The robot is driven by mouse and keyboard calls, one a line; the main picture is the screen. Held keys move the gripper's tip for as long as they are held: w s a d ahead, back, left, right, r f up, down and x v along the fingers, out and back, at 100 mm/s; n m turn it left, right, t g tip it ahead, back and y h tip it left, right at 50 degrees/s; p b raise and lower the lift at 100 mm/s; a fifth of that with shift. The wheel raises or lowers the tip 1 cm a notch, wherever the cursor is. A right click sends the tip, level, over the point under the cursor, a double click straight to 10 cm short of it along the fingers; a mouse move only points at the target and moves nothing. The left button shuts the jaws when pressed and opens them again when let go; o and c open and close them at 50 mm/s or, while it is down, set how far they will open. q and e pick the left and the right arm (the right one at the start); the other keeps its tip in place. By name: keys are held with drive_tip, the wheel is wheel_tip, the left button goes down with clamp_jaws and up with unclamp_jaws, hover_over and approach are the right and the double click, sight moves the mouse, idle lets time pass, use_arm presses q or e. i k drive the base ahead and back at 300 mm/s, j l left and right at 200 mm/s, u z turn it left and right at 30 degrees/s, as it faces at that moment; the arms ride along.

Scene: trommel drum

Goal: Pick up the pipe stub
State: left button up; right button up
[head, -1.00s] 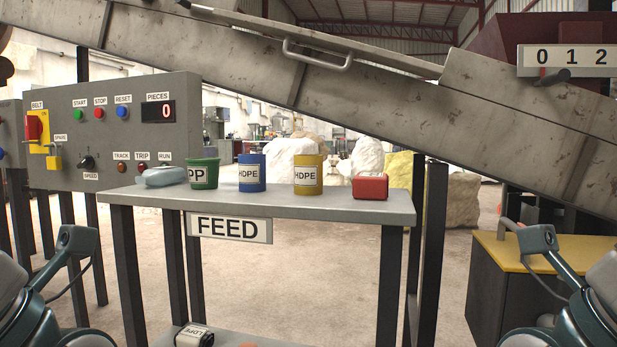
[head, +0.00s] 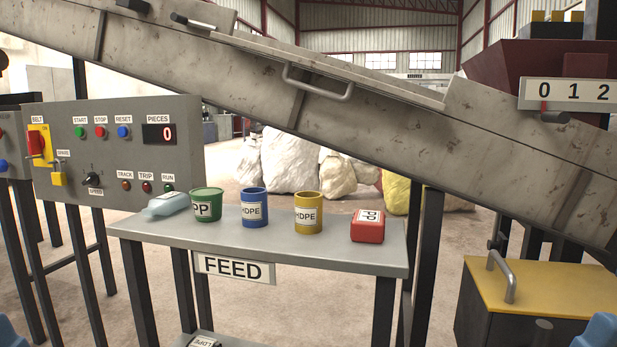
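On the grey feed table (head: 330,251) stand two short upright hollow cylinders labelled HDPE, one blue (head: 254,213) and one yellow (head: 308,219). Both are open at the top and look like pipe pieces; I cannot tell from looks alone which is the pipe stub. They stand apart from each other near the middle of the table. Only small blue parts of my own arms show at the bottom corners. Neither gripper's fingers can be seen, and nothing of mine touches the table.
The sloping metal chute (head: 300,96) crosses behind and above. A control panel (head: 110,150) stands left, a yellow-topped box (head: 540,289) right.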

sight(308, 203)
drive_tip(key=l+u, duration=0.1)
drive_tip(key=l, duration=0.6)
drive_tip(key=k+l, duration=0.1)
drive_tip(key=l, duration=0.65)
drive_tip(key=k+l+u, duration=0.15)
drive_tip(key=l, duration=0.55)
drive_tip(key=i, duration=0.05)
